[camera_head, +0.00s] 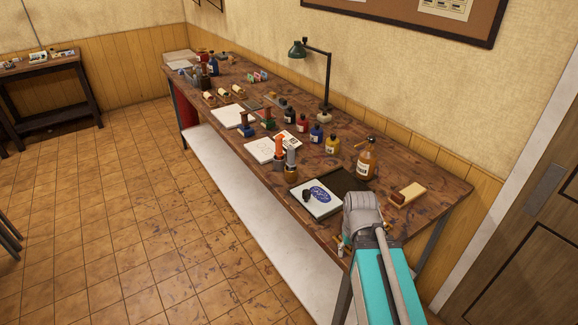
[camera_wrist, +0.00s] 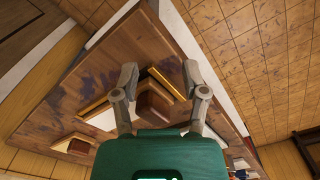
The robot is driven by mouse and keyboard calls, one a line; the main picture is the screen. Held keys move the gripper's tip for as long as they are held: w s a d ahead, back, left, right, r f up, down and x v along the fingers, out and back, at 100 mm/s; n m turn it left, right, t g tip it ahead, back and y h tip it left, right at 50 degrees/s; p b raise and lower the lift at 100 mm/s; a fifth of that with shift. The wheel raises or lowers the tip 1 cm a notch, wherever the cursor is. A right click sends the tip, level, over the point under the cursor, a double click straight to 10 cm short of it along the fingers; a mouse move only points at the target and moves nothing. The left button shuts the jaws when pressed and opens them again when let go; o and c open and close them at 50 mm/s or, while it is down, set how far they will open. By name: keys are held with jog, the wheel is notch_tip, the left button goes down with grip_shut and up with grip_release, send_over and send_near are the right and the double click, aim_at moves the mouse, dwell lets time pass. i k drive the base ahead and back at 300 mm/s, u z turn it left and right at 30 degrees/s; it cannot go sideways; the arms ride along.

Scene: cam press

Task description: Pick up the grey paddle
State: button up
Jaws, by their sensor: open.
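A grey upright piece (camera_head: 291,157) with a brown lower part stands near the table's front edge; it looks like the grey paddle. A similar orange piece (camera_head: 279,147) stands close to its left. My gripper (camera_wrist: 159,74) is open in the wrist view, with its fingers wide apart. A brown block (camera_wrist: 155,101) with a yellowish edge shows between the fingers, and I cannot tell how far below it is. In the head view my arm covers the table's near right corner, well to the right of the grey piece. I cannot make out the grey piece in the wrist view.
The wooden table (camera_head: 440,182) carries several ink bottles, a larger amber bottle (camera_head: 366,158), a green lamp (camera_head: 299,49) and a cream-and-brown block (camera_head: 408,193). A white pad (camera_head: 327,210) with a blue print and a dark knob lies near my arm. The tiled floor in front is clear.

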aim_at(291, 151)
jog(key=k, duration=1.25)
jog(key=z, duration=0.4)
jog(key=i, duration=2.15)
jog(key=u, duration=0.8)
